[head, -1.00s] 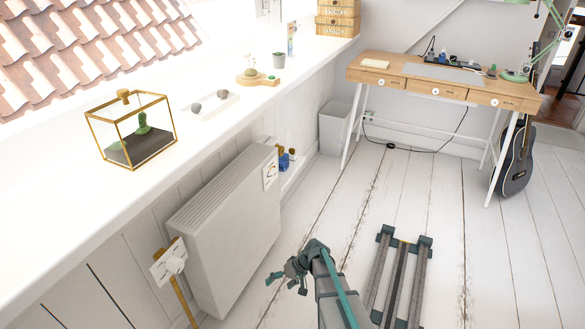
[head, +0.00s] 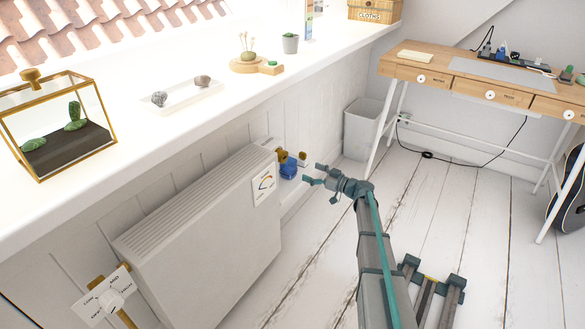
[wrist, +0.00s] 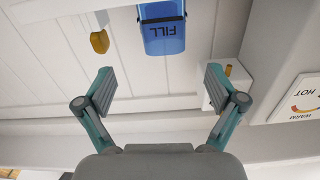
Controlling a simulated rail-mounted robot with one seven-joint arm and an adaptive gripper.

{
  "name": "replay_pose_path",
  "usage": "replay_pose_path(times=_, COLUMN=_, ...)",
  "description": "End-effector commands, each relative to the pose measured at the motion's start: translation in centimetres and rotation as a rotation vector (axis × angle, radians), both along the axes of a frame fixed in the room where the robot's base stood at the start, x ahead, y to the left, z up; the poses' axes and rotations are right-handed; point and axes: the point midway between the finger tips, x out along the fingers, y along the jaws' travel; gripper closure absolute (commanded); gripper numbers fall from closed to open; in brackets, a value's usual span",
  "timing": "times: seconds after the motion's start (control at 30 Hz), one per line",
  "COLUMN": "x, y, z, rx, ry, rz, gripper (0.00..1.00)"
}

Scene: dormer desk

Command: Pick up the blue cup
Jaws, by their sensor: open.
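The blue cup (head: 288,170) is beside the far end of the radiator, close to brass-coloured fittings. In the wrist view the blue cup (wrist: 163,30) appears upside down with the word FILL on it, near the top edge and partly cut off. My gripper (head: 314,174) is open and empty, just to the right of the cup in the head view. In the wrist view my gripper (wrist: 160,75) has its fingers spread wide, and the cup lies beyond the gap between them, apart from both fingertips.
The white radiator (head: 205,235) stands left of my arm, with a warm/hot dial label (head: 264,184). A brass knob (wrist: 100,42) shows near the cup. A white bin (head: 364,130) and wooden desk (head: 455,88) stand behind. The windowsill above holds a glass terrarium (head: 60,125).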

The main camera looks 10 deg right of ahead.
Motion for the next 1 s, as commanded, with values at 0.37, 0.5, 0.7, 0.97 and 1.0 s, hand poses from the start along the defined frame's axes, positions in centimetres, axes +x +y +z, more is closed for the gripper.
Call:
replay_pose_path(times=0.37, x=2.1, y=2.2, z=-0.4, rx=-0.051, ry=-0.050, rz=0.002, gripper=0.06)
replay_pose_path(times=0.5, x=3.4, y=3.6, z=-0.3, rx=-0.051, ry=-0.049, rz=0.002, gripper=0.06)
replay_pose_path(times=0.7, x=4.1, y=4.5, z=-0.3, rx=-0.051, ry=-0.048, rz=0.001, gripper=0.06)
replay_pose_path(times=0.97, x=5.9, y=7.1, z=-0.7, rx=-0.050, ry=-0.048, rz=0.003, gripper=0.06)
replay_pose_path(times=1.0, x=6.3, y=7.4, z=-0.6, rx=-0.051, ry=-0.048, rz=0.003, gripper=0.06)
